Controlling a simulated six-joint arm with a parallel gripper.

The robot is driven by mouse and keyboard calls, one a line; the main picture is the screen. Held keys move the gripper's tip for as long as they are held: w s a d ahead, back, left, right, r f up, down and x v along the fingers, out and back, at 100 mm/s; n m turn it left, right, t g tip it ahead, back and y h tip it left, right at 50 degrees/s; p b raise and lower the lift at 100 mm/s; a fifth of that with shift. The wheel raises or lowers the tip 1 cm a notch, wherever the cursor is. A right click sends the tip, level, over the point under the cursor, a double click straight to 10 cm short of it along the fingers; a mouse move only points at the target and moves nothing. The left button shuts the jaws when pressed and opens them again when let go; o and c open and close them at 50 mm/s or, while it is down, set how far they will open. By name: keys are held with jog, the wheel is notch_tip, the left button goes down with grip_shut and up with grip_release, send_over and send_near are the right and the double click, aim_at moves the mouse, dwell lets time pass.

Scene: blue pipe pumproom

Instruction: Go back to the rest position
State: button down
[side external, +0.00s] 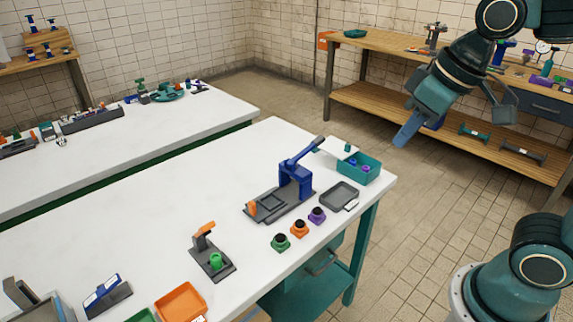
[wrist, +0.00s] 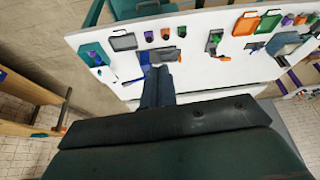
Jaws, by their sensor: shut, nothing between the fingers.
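My gripper (side external: 405,133) is at the upper right in the side view, raised in the air off the right end of the white table. Its fingers point down and to the left, and nothing is held. My gripper appears apart from everything on the table.
The white table (side external: 150,200) carries a blue lever press (side external: 295,180), a teal bin (side external: 358,168), a grey tray (side external: 339,196), an orange tray (side external: 180,301) and green, orange and purple pieces (side external: 299,229). A wooden bench (side external: 360,95) stands behind. Tiled floor lies between.

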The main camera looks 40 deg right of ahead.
jog(key=s+d+f+m+t, duration=0.1)
jog(key=s+d+f, duration=0.1)
jog(key=s, duration=0.4)
jog(key=shift+s+d, duration=0.2)
jog(key=shift+d, duration=0.1)
jog(key=shift+w, duration=0.15)
jog(key=w+a+r+n+g, duration=0.1)
jog(key=w+a+n+g, duration=0.1)
jog(key=w+a, duration=0.5)
jog(key=w+a+r+n+g, duration=0.1)
jog(key=w+a, duration=0.2)
jog(key=w, duration=0.8)
jog(key=w+a+f+n+g, duration=0.1)
jog(key=w+a+f, duration=0.4)
jog(key=a, duration=0.3)
jog(key=w+a+f+n+g, duration=0.1)
jog(key=w+a+f, duration=0.4)
jog(key=a+f, duration=0.2)
jog(key=shift+w+a+n+g, duration=0.3)
jog(key=shift+a+n, duration=0.1)
jog(key=shift+a, duration=0.85)
